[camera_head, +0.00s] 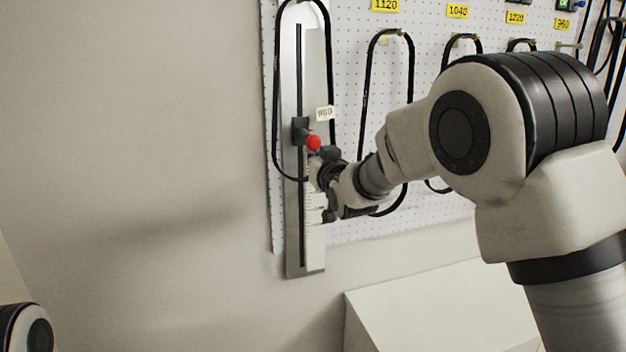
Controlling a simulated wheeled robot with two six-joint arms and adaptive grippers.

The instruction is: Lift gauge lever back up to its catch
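The gauge (291,230) is a tall narrow metal plate with a dark vertical slot and a ruled scale, mounted upright on the wall board. Its lever (314,142) has a red round knob on a dark slider block (299,131), a little above the middle of the slot. My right gripper (322,168) is just below and right of the red knob, close to it. Its fingers are small and partly hidden, so I cannot tell whether they touch the lever or how far they are open. My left gripper is out of view. I cannot make out the catch.
A white pegboard (345,225) carries black belt loops (366,90) on hooks under yellow number tags (458,11). One loop hangs around the gauge. A pale box (440,310) stands below right. The wall left of the gauge is bare.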

